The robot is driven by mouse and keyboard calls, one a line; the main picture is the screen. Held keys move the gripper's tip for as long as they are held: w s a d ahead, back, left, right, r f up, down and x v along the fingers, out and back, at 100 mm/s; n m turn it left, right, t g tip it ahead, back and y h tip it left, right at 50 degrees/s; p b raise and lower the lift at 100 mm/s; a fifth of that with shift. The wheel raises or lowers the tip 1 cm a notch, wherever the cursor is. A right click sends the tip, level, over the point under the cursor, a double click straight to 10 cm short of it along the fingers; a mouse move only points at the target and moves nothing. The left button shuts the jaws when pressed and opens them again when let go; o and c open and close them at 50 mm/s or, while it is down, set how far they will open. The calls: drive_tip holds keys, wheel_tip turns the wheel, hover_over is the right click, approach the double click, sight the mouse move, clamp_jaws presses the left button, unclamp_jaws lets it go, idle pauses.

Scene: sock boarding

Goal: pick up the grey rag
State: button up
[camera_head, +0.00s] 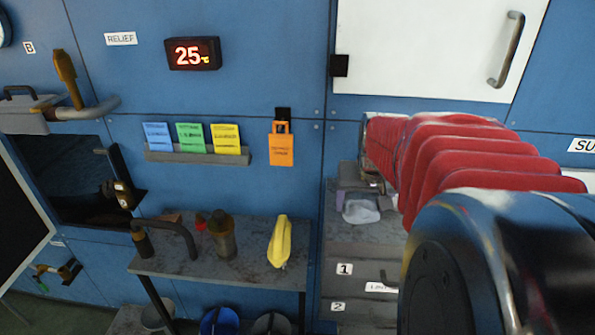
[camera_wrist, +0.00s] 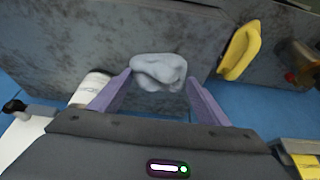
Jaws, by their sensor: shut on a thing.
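The grey rag (camera_head: 361,212) is a small, pale, crumpled bundle at my gripper (camera_head: 358,190), over the top of the grey drawer unit in the head view. In the wrist view the rag (camera_wrist: 158,70) lies between the two purple fingers of my gripper (camera_wrist: 159,77), which are shut on it. I cannot tell whether the rag still touches the surface under it. My red-sleeved arm hides part of the drawer unit in the head view.
The grey drawer unit (camera_head: 345,250) carries labels 1 and 2. To its left, a grey bench (camera_head: 190,263) holds a yellow object (camera_head: 279,241) and a dark bottle (camera_head: 222,235). A white can (camera_wrist: 91,88) stands left of my fingers in the wrist view.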

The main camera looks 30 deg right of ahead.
sight(361, 207)
wheel_tip(361, 207, up, 10)
idle(0.7)
idle(0.4)
